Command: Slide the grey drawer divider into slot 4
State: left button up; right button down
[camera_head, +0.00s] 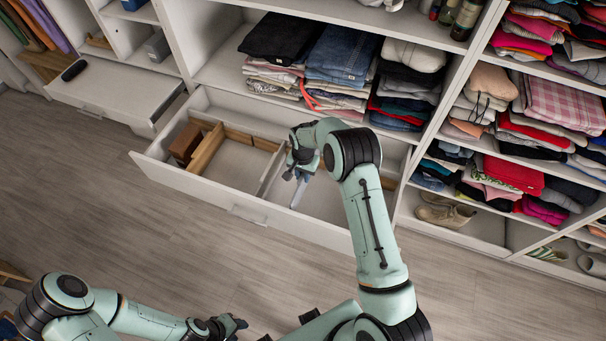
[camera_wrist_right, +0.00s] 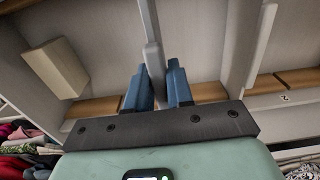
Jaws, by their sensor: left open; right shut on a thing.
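The grey drawer divider (camera_head: 298,194) is in my right gripper (camera_head: 300,172), over the right half of the open drawer (camera_head: 205,187). In the right wrist view the two blue fingers of this gripper (camera_wrist_right: 158,88) are shut on the divider (camera_wrist_right: 151,45), which runs up and away between them. Whether its lower edge touches the drawer floor cannot be told. Slot 4 cannot be made out. My left gripper (camera_head: 234,324) is open and empty, low over the floor.
A brown box (camera_head: 186,143) and wooden strips (camera_head: 206,149) fill the drawer's left end. A pale partition (camera_head: 271,171) stands left of my right gripper. Folded clothes (camera_head: 338,58) lie on the shelf above. The floor (camera_head: 150,235) in front is clear.

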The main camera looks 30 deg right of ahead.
aim_at(303, 186)
pick_arm(q)
jog(key=shift+s+f+b, duration=0.55)
jog(key=shift+f+b, duration=0.05)
jog(key=shift+f, duration=0.2)
jog(key=shift+s+f+b, duration=0.5)
jog(key=shift+f+b, duration=0.1)
jog(key=shift+f, duration=0.15)
pick_arm(e)
jog(key=shift+f, duration=3.35)
jog(key=shift+w+d+f+b, duration=0.15)
jog(key=shift+f+b, duration=0.15)
jog(key=shift+f, duration=0.5)
pick_arm(q)
jog(key=shift+d+f, duration=0.1)
jog(key=shift+f, duration=0.2)
pick_arm(e)
jog(key=c, duration=0.9)
grip_release()
notch_tip(303, 186, up, 8)
jog(key=p, duration=0.3)
jog(key=shift+w+r, duration=0.1)
jog(key=shift+r, duration=0.05)
pick_arm(q)
jog(key=r, duration=0.1)
jog(key=w+a+r, duration=0.2)
jog(key=r, duration=0.1)
jog(key=shift+r, duration=0.1)
